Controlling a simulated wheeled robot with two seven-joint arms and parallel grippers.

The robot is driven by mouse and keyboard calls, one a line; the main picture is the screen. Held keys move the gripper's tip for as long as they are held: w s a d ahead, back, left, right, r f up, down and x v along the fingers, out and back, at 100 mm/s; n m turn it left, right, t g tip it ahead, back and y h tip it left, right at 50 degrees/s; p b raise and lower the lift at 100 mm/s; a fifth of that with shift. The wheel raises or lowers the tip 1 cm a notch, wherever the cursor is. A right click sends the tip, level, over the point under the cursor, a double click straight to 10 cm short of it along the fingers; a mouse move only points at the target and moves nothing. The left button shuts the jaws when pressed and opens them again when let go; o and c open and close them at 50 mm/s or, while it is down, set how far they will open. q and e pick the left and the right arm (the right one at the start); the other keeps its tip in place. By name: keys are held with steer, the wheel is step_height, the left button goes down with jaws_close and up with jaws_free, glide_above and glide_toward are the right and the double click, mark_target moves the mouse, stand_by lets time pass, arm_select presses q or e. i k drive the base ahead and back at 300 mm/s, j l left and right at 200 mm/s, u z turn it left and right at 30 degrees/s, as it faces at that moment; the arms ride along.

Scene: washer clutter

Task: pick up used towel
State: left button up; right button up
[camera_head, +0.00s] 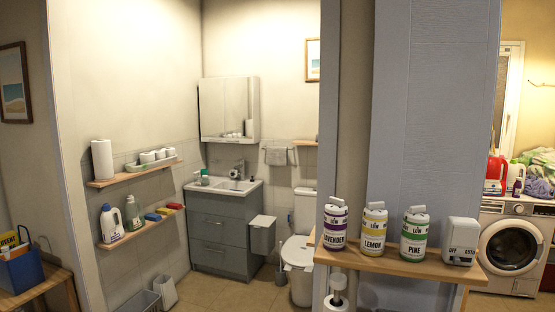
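A grey towel (276,153) hangs on a wall rail in the bathroom, between the sink cabinet and the toilet. A pile of green, white and purple cloth (539,174) lies on top of the washing machine (512,245) at the far right, partly cut off by the picture edge. I cannot tell from the picture which cloth is the used towel. Neither of my grippers is in view.
A wooden shelf (395,262) with lavender (335,225), lemon (374,229) and pine (414,235) containers and a white dispenser (461,241) stands in front of a grey wall (423,110). The toilet (299,262) and sink cabinet (226,232) are behind. Some tiled floor is clear.

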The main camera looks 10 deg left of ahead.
mark_target(276, 155)
steer(key=u, duration=0.95)
steer(key=j+u, duration=0.1)
steer(key=j, duration=0.25)
steer(key=i+j+u, duration=0.15)
steer(key=j, duration=0.2)
steer(key=i+j+u, duration=0.1)
steer(key=j, duration=0.3)
steer(key=i+j+u, duration=0.1)
steer(key=j, duration=0.2)
steer(key=i+j+z, duration=0.25)
steer(key=i, duration=0.25)
steer(key=i+j+z, duration=0.3)
steer(key=i+z, duration=0.45)
steer(key=i, duration=0.25)
steer(key=i+j+z, duration=0.2)
steer(key=i+z, duration=0.2)
steer(key=i, duration=1.45)
steer(key=i+l+u, duration=0.1)
steer(key=i, duration=1.05)
